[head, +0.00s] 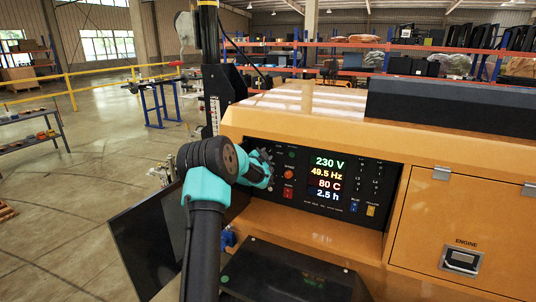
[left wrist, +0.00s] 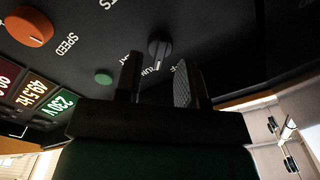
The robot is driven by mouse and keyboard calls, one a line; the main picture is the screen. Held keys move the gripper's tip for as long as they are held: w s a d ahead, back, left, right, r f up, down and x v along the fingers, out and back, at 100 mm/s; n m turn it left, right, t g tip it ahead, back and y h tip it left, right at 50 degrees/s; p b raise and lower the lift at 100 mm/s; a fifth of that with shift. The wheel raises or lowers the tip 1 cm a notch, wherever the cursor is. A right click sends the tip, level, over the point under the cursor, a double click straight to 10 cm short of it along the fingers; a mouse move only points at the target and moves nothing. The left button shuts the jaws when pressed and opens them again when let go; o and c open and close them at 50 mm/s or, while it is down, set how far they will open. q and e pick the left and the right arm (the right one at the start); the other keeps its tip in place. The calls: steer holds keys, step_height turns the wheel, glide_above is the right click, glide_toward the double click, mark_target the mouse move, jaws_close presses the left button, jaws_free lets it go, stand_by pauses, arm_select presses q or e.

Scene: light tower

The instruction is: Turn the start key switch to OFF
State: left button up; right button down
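The start key switch (left wrist: 159,50) is a small black knob with a pale line, on the dark control panel (left wrist: 90,70), which appears upside down in the left wrist view. Lettering beside it, seemingly "RUN", is partly hidden by my gripper. My left gripper (left wrist: 158,82) is open. Its two fingers point at the panel, one on each side of the knob's line, with a gap between them. I see no contact with the knob. In the head view my left gripper (head: 267,160) is at the panel's left end and hides the switch. My right gripper is out of view.
An orange speed knob (left wrist: 28,26) and a green button (left wrist: 103,77) are close by on the panel. The lit display (head: 327,178) reads 230 V, 49.5 Hz, 80 C and 2.5 h. A black mast (head: 213,95) stands left of the orange housing (head: 445,205).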

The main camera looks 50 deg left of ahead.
mark_target(268, 152)
arm_select(q)
steer(key=shift+x, duration=1.55)
steer(key=shift+c, duration=0.2)
steer(key=c, duration=0.5)
steer(key=shift+n, duration=0.5)
steer(key=n, duration=0.3)
steer(key=shift+n, duration=2.5)
